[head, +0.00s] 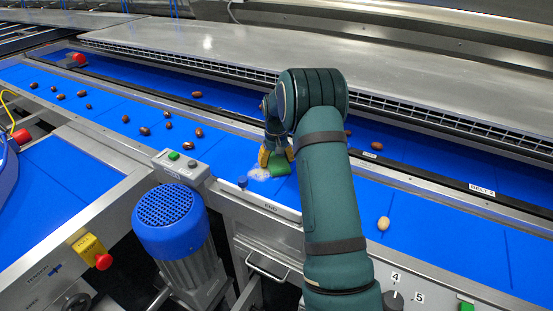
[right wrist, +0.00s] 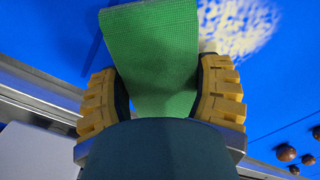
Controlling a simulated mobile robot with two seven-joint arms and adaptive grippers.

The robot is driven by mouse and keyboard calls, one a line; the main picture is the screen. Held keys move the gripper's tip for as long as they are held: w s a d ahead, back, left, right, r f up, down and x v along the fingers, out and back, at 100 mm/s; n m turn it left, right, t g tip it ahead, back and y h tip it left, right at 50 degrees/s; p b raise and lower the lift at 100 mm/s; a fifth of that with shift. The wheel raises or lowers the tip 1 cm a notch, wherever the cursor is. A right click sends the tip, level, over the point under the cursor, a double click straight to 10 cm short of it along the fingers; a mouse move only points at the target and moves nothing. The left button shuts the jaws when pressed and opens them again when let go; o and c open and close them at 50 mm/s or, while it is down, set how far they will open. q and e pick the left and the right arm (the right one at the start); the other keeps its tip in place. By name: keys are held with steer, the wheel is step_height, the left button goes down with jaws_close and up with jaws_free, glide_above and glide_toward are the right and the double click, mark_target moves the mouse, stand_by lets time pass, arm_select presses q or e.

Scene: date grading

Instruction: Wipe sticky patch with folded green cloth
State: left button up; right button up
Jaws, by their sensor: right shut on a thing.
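The folded green cloth (head: 279,169) is at the blue belt, below my right gripper (head: 276,154). In the right wrist view, the cloth (right wrist: 155,50) sits between the two yellow-padded fingers (right wrist: 160,98), which are shut on it. The pale, grainy sticky patch (head: 259,174) lies on the belt just left of the cloth. In the right wrist view, the patch (right wrist: 238,24) shows beside the cloth's upper right edge. Whether the cloth covers part of the patch or presses on the belt is not clear. My left gripper is not in view.
Several brown dates (head: 144,131) lie scattered on the belts, mostly at left. A pale date (head: 383,223) lies right of my arm. A button box (head: 183,166) and a blue motor (head: 168,220) stand at the front. A metal rail (head: 270,205) edges the belt.

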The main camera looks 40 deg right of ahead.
mark_target(271, 164)
steer(key=shift+s+a, duration=0.2)
steer(key=shift+a, duration=0.55)
steer(key=shift+s+a, duration=0.2)
steer(key=shift+a, duration=0.5)
steer(key=shift+s+a+p, duration=0.15)
steer(key=shift+s+a, duration=0.1)
steer(key=shift+a, duration=0.65)
steer(key=shift+s+a+p, duration=0.15)
steer(key=shift+s+a, duration=0.1)
steer(key=shift+a, duration=0.6)
steer(key=shift+s+a+f, duration=0.1)
steer(key=shift+s+a, duration=0.15)
steer(key=shift+a, duration=0.6)
steer(key=shift+s+a, duration=0.25)
steer(key=shift+a, duration=0.6)
